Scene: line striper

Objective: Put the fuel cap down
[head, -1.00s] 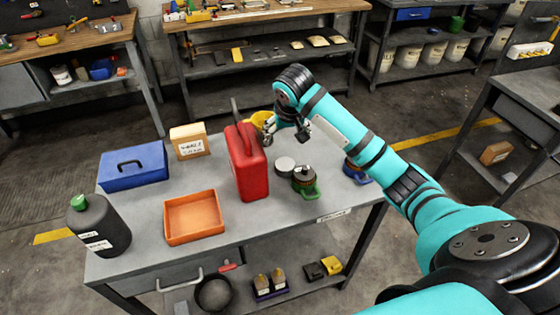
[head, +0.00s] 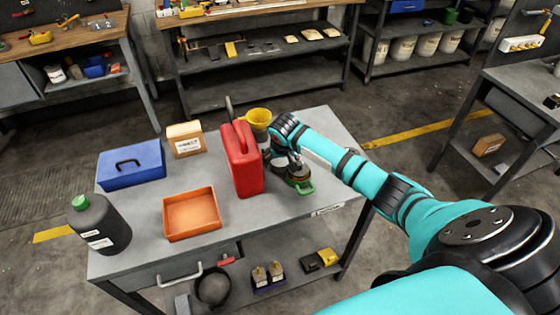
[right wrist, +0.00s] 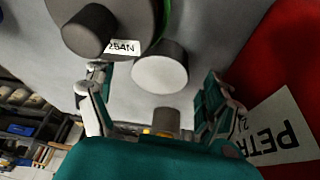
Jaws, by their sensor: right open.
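A short, light grey round piece (right wrist: 160,73) stands on the table in the right wrist view and looks like the fuel cap, though I cannot be sure. In the head view my right gripper partly hides it. My right gripper (head: 279,160) is open, just right of the red petrol can (head: 242,160). In the right wrist view its fingers (right wrist: 155,85) are spread to either side of the grey piece, with nothing visibly clamped. A smaller grey-brown cylinder (right wrist: 167,122) shows farther back between the fingers. My left gripper is out of view.
An orange tray (head: 191,232), blue box (head: 131,178), tan box (head: 184,141) and dark bottle (head: 101,232) stand left. The table's right end looks clear.

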